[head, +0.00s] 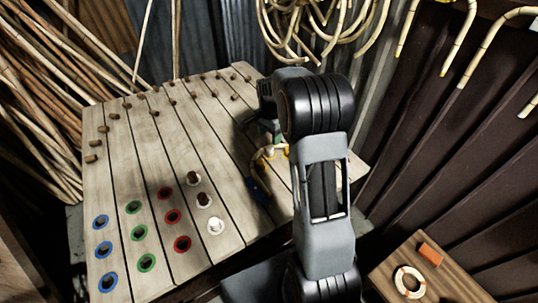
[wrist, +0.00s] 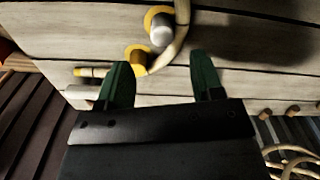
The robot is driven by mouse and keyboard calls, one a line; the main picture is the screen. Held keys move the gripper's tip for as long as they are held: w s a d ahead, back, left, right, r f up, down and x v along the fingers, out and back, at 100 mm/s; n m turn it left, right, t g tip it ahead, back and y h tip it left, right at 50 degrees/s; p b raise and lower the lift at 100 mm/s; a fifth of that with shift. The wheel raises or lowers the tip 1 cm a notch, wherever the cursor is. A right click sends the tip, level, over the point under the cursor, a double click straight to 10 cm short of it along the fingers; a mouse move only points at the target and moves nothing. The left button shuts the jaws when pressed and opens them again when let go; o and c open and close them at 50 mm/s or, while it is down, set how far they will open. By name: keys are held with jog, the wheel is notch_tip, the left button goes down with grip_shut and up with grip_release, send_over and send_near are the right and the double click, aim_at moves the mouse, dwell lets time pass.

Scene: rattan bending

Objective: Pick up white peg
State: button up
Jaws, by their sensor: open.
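A whitish-grey peg (wrist: 161,36) stands upright in a yellow-ringed hole at the top of the wrist view. A brown peg (wrist: 138,58) in another yellow ring is below and left of it. A curved rattan piece (wrist: 181,30) bends around beside these pegs. A whitish cylinder (wrist: 82,93) shows at the left, partly hidden by a finger. My gripper (wrist: 162,73) is open, with its green fingers apart and nothing held between them. The whitish-grey peg lies beyond the fingertips. In the head view my arm covers most of this area.
The slatted wooden board (head: 130,190) has blue, green, red and white ringed holes at its front left and several wooden pegs at the back. A small table (head: 440,285) with a ring (head: 409,282) and an orange block (head: 430,253) stands at the lower right. Rattan hangs behind.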

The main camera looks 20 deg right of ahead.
aim_at(270, 148)
jog(key=shift+w+d+f, duration=0.1)
jog(key=shift+f, duration=1.4)
jog(key=shift+w+d+f, duration=0.1)
jog(key=shift+f, duration=1.4)
jog(key=c, duration=1)
jog(key=shift+r, duration=0.1)
